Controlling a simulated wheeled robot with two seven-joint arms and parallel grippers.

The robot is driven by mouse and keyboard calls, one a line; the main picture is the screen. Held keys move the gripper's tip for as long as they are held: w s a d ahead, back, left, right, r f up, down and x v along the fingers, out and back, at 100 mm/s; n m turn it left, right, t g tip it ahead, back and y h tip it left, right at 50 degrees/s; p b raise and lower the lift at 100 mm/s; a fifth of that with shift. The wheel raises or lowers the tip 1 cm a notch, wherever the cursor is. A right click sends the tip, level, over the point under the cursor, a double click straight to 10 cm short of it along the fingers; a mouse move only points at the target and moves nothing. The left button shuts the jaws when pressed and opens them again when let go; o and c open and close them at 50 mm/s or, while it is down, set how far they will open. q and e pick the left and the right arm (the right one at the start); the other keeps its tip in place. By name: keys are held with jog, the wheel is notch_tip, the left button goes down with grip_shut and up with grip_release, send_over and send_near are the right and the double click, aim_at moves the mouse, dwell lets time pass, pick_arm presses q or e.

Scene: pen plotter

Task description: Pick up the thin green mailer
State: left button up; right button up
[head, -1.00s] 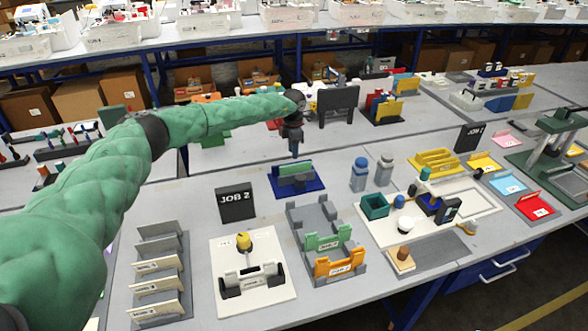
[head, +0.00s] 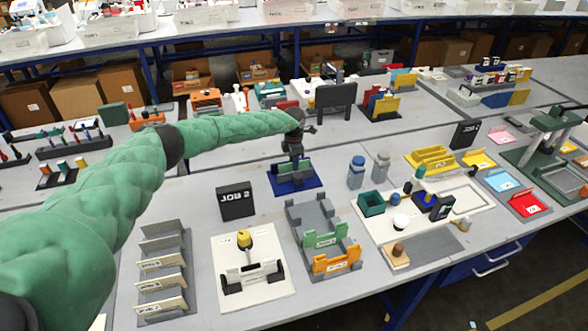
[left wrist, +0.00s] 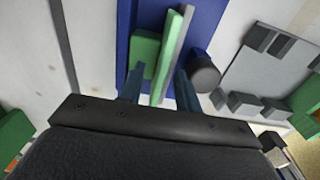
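A thin green mailer (left wrist: 170,55) stands on edge against a grey plate (left wrist: 184,40) on a blue stand (head: 295,186). The blue base also shows in the left wrist view (left wrist: 210,22). A wider green block (left wrist: 146,48) and a dark round knob (left wrist: 204,72) flank it on the same base. My left gripper (head: 296,157) is over the stand. In the left wrist view its two fingers (left wrist: 160,90) are apart, one on each side of the mailer's near end, with visible gaps. In the head view the gripper partly hides the mailer. My right gripper is out of view.
The JOB 2 sign (head: 236,201) stands at front left of the stand. A grey holder (head: 312,213) with green and orange pieces is just in front. Blue and grey bottles (head: 357,172) stand to the right. A dark panel (head: 335,99) stands behind.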

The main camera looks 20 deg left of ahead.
pick_arm(q)
jog(key=c, duration=0.7)
grip_shut()
